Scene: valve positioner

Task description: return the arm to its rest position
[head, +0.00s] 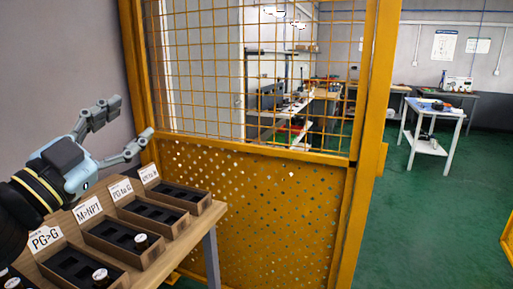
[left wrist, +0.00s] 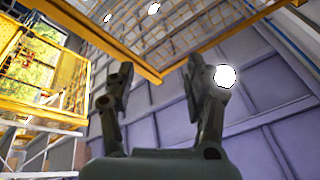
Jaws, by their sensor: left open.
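My left gripper (head: 128,130) is open and empty in the head view. It is raised above the labelled wooden trays on the table at the lower left. In the left wrist view its two fingers (left wrist: 160,95) stand apart with nothing between them, pointing up toward the wall and ceiling. My right gripper is not in view.
Wooden trays with dark slots, such as the one marked M>NPT (head: 122,268), stand on a table (head: 212,262). Some hold small round parts (head: 141,241). A yellow mesh fence (head: 262,200) stands close behind. Open green floor (head: 440,215) lies to the right, with a white table (head: 433,112).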

